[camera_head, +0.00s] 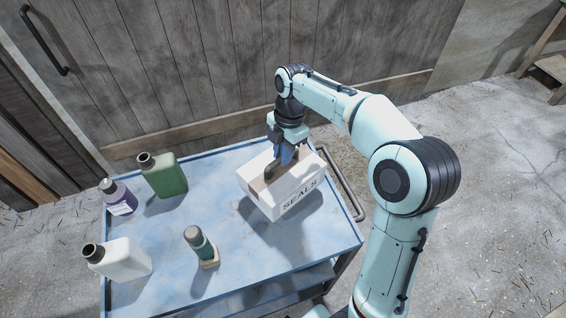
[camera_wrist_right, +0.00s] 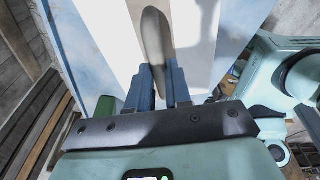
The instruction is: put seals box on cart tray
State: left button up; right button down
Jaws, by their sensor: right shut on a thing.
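The white seals box (camera_head: 290,196), marked "SEALS", is at the right part of the blue cart tray (camera_head: 172,248). It looks slightly tilted, with a shadow on the tray beside it; I cannot tell whether it touches the tray. My right gripper (camera_head: 278,163) reaches down over the box's top and is shut on a dark handle-like part there. In the right wrist view the fingers (camera_wrist_right: 164,88) close around this rounded grey part, with the white box (camera_wrist_right: 205,40) beyond. The box's underside is hidden. My left gripper is not in view.
A cart handle (camera_head: 343,185) is at the right. A wooden wall (camera_head: 200,70) stands behind.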

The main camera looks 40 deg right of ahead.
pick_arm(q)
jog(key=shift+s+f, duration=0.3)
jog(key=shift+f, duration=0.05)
pick_arm(e)
jog(key=shift+f, duration=2)
jog(key=shift+f+b, duration=0.15)
jog(key=shift+b, duration=0.15)
jog(key=c, duration=1.1)
grip_release()
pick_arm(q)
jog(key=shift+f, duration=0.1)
pick_arm(e)
jog(key=shift+o, duration=0.2)
jog(key=r, duration=0.4)
jog(key=d+r+p, duration=0.1)
jog(key=r, duration=0.3)
jog(key=r+p, duration=0.1)
jog(key=r, duration=0.3)
jog(key=shift+w+d, duration=0.1)
jog(key=shift+d, duration=0.3)
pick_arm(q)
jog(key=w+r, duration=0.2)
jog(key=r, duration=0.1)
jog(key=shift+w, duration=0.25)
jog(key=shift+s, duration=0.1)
